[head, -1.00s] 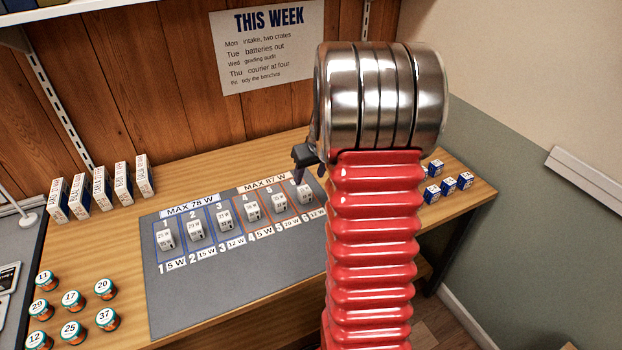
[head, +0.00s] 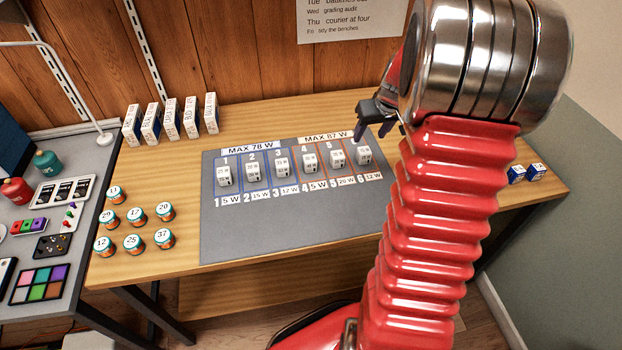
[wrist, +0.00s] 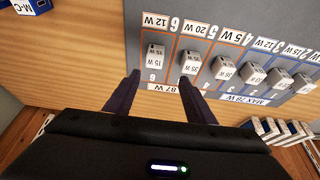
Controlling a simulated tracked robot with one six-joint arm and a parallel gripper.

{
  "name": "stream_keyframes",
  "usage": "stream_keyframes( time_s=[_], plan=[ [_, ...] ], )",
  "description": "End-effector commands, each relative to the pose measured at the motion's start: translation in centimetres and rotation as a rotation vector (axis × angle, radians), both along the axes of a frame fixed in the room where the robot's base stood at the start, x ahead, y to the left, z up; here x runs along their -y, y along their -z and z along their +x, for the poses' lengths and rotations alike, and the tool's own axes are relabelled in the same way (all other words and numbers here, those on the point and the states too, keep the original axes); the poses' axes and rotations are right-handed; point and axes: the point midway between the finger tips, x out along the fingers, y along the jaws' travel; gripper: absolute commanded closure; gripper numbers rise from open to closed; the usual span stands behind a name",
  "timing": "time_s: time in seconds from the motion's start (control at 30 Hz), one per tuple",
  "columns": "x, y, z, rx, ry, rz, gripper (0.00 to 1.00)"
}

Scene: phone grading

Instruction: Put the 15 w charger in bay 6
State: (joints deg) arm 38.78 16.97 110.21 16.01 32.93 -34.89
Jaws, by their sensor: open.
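A white charger (head: 363,154), its label reading 15 W in the wrist view (wrist: 155,57), stands upright in bay 6, the rightmost slot of the grey mat (head: 235,240) in the head view. My gripper (head: 381,132) is open and empty above the back edge of the mat near bay 6. In the wrist view its two fingertips (wrist: 160,79) are apart, with the charger just beyond them, not between them. Bays 1 to 5 each hold a similar white charger, such as the one in bay 5 (head: 337,159).
Several white boxes (head: 170,120) stand at the back left. Several numbered jars (head: 135,217) stand left of the mat. Small blue boxes (head: 526,173) sit at the right end. A grey side bench (head: 60,245) holds phones and a lamp. The front of the mat is clear.

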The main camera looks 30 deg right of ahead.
Motion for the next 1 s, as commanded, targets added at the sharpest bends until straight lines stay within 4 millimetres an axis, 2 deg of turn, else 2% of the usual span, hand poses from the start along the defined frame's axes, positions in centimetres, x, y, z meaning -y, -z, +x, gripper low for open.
stream_keyframes(
  time_s=[0.27,0.47,0.8,1.0],
  plan=[
    [-7.5,-5.0,-0.4,0.018,-0.058,-0.004,0.5],
    [-13.5,-8.3,-2.0,0.028,-0.102,-0.005,0.5],
    [-22.5,-12.2,-6.7,0.046,-0.17,-0.009,0.5],
    [-26.7,-13.6,-10.2,0.059,-0.205,-0.012,0.5]
  ],
)
